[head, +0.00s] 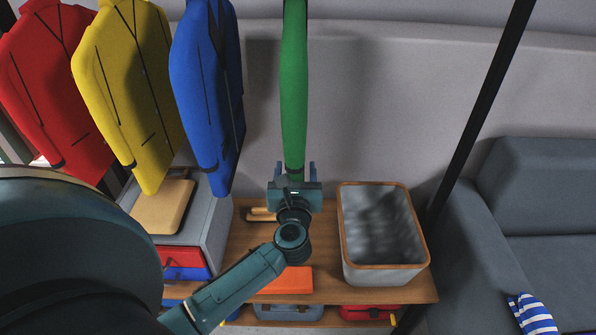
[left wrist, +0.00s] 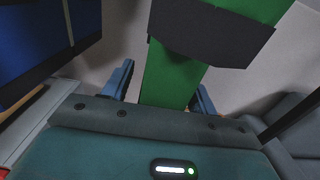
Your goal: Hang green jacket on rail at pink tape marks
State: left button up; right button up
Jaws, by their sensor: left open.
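The green jacket (head: 294,85) hangs upright and edge-on to the right of the blue jacket. Its top runs out of the head view. My left gripper (head: 292,172) is at its lower end, with the fingers apart. In the left wrist view the jacket's green cloth (left wrist: 172,78) and a dark band (left wrist: 205,38) show ahead of and between the two open fingers (left wrist: 160,90). I cannot tell whether the fingers touch the cloth. The rail and the pink tape marks are not in view. My right gripper is not in view.
Red (head: 50,90), yellow (head: 125,90) and blue (head: 208,90) jackets hang at the left. A wooden bench (head: 250,240) below carries a grey basket (head: 382,265). A black post (head: 480,105) and grey sofa (head: 550,195) stand right. Space right of the green jacket is free.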

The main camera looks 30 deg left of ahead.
pick_arm(q)
grip_shut()
jog(key=shift+r+p, duration=0.35)
jog(key=shift+r, duration=0.05)
dwell(0.4)
jog(key=shift+r, duration=0.1)
jog(key=shift+f+b, duration=0.3)
jog(key=shift+f, duration=0.15)
